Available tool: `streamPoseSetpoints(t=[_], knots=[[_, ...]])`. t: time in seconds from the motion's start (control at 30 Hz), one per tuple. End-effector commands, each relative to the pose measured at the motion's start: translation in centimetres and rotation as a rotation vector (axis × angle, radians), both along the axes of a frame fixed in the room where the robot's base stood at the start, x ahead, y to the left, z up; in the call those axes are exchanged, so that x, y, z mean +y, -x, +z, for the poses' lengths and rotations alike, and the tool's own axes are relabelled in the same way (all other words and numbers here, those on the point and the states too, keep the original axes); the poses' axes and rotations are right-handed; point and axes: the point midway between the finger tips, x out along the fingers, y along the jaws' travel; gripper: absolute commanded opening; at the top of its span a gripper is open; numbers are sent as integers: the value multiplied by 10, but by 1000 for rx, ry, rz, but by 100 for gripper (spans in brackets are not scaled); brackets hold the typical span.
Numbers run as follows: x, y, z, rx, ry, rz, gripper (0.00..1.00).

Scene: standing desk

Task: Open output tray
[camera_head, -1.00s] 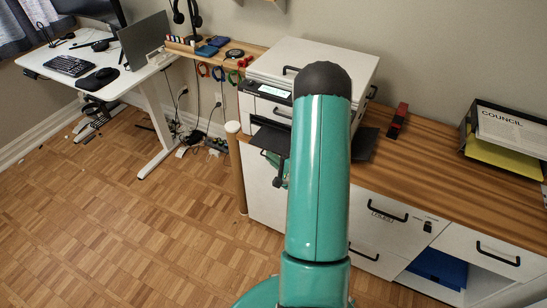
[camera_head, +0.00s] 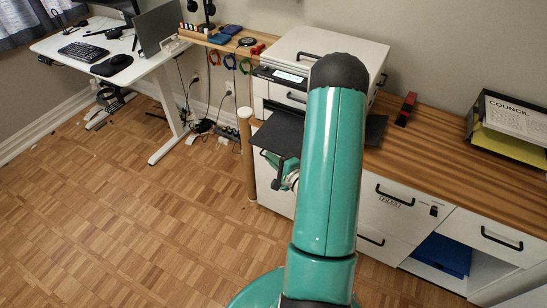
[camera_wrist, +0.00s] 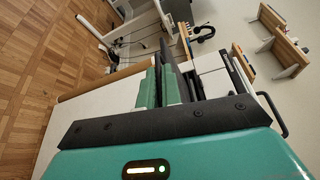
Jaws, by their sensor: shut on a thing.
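The white printer (camera_head: 318,48) stands on the wooden-topped cabinet, partly behind my teal arm. More black sheet shows right of my arm, and the middle is hidden. My gripper (camera_wrist: 160,82) shows in the wrist view with its green fingers close together at a dark thin part, which looks like the tray's handle.
A red stapler-like object (camera_head: 406,109) and a paper rack (camera_head: 508,125) are on the cabinet top. Drawers with black handles (camera_head: 394,196) are below. A white desk (camera_head: 98,50) stands at left. The parquet floor (camera_head: 130,225) between is open.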

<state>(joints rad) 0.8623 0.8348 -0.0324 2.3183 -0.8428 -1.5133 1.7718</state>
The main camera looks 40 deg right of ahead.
Motion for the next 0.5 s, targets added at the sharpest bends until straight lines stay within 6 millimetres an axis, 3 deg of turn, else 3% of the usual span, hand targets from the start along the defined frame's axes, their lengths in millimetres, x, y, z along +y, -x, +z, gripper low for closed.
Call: streamPoseSetpoints(t=[0.47, 0.5], knots=[[0, 1, 1, -2, 2, -2, 0], [0, 1, 1, -2, 2, -2, 10]])
